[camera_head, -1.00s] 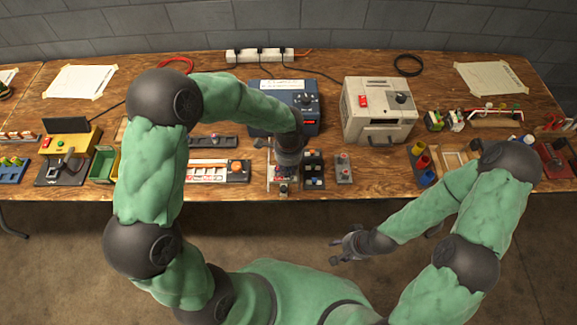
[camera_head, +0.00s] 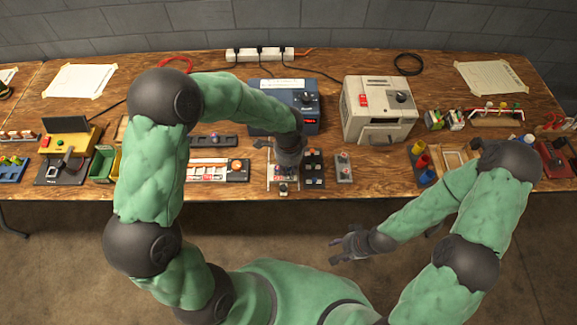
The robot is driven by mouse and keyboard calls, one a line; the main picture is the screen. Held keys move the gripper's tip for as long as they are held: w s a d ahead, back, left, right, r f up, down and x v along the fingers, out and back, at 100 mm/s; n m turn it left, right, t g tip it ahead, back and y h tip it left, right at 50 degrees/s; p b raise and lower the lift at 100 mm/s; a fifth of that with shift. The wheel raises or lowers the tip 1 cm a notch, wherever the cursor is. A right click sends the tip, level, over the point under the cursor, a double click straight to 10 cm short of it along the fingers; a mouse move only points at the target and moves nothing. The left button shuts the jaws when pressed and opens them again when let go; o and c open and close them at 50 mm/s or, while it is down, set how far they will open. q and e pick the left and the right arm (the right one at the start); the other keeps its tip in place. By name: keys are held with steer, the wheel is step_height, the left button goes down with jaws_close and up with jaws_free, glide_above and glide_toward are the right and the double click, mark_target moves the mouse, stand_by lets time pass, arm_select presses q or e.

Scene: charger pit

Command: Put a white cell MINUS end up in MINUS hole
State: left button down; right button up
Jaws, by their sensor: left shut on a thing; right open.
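My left gripper (camera_head: 287,170) points down over a small pale-framed fixture (camera_head: 283,188) at the front edge of the bench, near the middle. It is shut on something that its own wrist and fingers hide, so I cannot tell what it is. I cannot make out a white cell or a MINUS hole at this size. My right gripper (camera_head: 346,246) is open and empty, in front of the bench and over the floor.
A black block with several light pieces (camera_head: 313,170) stands just right of the fixture. A grey switch box (camera_head: 343,168) is beyond it. A blue unit (camera_head: 284,102) and a beige unit (camera_head: 378,110) stand behind. Left is a white-and-orange panel (camera_head: 208,169).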

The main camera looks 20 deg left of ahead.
arm_select(q)
steer(key=c, duration=1)
jaws_free()
steer(key=shift+c, duration=0.2)
steer(key=shift+r, duration=0.1)
steer(key=shift+r+p, duration=2.9)
steer(key=shift+r, duration=0.5)
